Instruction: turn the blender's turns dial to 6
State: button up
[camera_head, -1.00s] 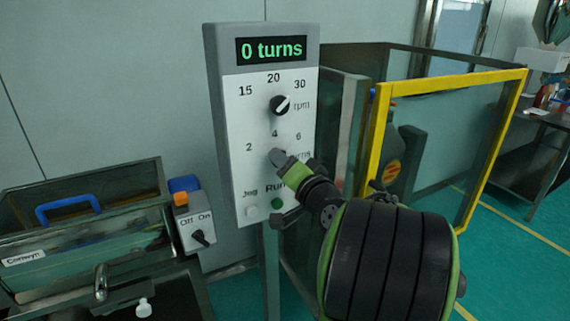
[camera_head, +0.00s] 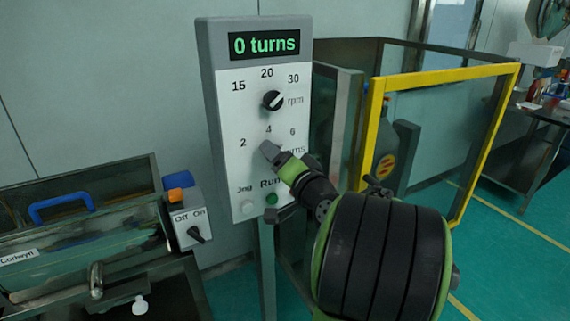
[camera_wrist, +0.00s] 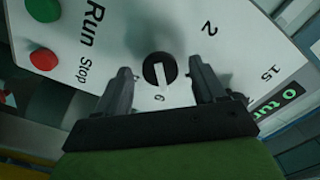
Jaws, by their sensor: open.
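The blender's control panel (camera_head: 227,165) stands upright, its display (camera_head: 264,43) reading "0 turns". The turns dial (camera_wrist: 160,71) is a round black knob with a white mark; in the wrist view the mark runs toward the printed 6 (camera_wrist: 160,98). My gripper (camera_wrist: 163,82) is open, one finger on each side of the dial; I cannot tell whether they touch it. In the head view my gripper (camera_head: 268,150) covers the turns dial, just below the printed 4. The rpm dial (camera_head: 273,101) sits above it.
Below the turns dial are the white Jog button (camera_head: 248,207) and green Run button (camera_head: 271,199); a red button (camera_wrist: 43,59) shows in the wrist view. An Off/On switch box (camera_head: 190,220) stands at left. A yellow-framed guard (camera_head: 374,130) stands at right.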

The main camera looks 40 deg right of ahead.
jog(key=b+v, duration=0.2)
jog(key=v, duration=1.3)
jog(key=shift+s+b, duration=0.3)
jog(key=shift+b, duration=0.1)
jog(key=shift+a, duration=0.15)
jog(key=w+a+f+n+g+y, duration=0.2)
jog(key=w+a+f+n+y, duration=0.15)
jog(key=a, duration=0.25)
jog(key=w+a+f+n+g+y, duration=0.2)
jog(key=a+f+n+y, duration=0.15)
jog(key=a, duration=0.25)
jog(key=s+a+f+n+g+h, duration=0.2)
jog(key=s+a+f+n+g, duration=0.4)
jog(key=s+a+f+g, duration=0.3)
notch_tip(320, 180, up, 16)
jog(key=t+p, duration=0.1)
jog(key=p, duration=1.4)
jog(key=shift+s+a, duration=0.25)
